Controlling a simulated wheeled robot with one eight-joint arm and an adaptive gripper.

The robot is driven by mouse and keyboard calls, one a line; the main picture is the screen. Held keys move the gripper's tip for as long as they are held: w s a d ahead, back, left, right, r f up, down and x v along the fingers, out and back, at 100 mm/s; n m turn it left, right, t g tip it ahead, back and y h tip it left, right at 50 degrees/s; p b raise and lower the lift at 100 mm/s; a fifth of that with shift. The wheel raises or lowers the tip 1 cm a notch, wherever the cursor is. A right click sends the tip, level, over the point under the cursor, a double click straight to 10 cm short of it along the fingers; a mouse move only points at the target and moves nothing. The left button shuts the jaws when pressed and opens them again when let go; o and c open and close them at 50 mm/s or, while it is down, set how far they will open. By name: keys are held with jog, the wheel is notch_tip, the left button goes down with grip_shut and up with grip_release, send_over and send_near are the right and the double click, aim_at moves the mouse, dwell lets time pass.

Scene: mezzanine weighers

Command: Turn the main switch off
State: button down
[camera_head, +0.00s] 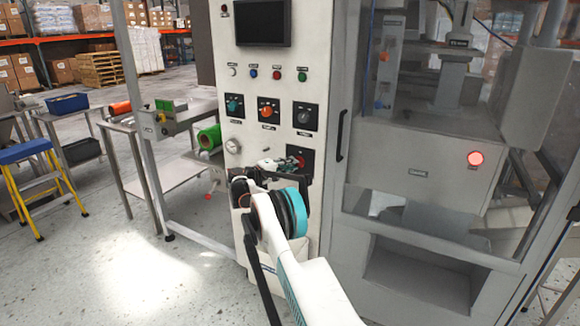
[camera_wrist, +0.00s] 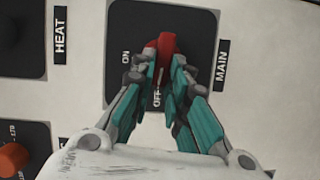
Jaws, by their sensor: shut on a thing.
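The main switch (camera_wrist: 166,45) is a red knob on a black plate (camera_wrist: 190,20), next to the MAIN label (camera_wrist: 222,66) in the wrist view. My gripper (camera_wrist: 162,66) is shut on the knob, with a finger on each side. The ON mark (camera_wrist: 125,57) is to the left and the OFF mark (camera_wrist: 157,99) is below, between the fingers. A pale line on the knob points down, roughly toward OFF. In the head view the switch (camera_head: 301,158) shows low on the white panel, partly hidden by my gripper (camera_head: 280,164).
The white panel (camera_head: 258,125) carries a dark screen (camera_head: 263,23), buttons and other rotary switches above. A glazed machine with a black door handle (camera_head: 341,134) stands close on the right. A steel table, a green roll (camera_head: 209,138) and a yellow-blue step stool (camera_head: 38,180) are left. Floor there is open.

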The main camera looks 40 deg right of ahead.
jog(key=shift+f+n+h, duration=0.2)
jog(key=shift+n+h, duration=0.1)
jog(key=shift+n, duration=0.2)
dwell(0.3)
jog(key=c, duration=1.6)
grip_release()
jog(key=shift+w+a, duration=0.1)
jog(key=shift+o, duration=0.2)
jog(key=a, duration=1.2)
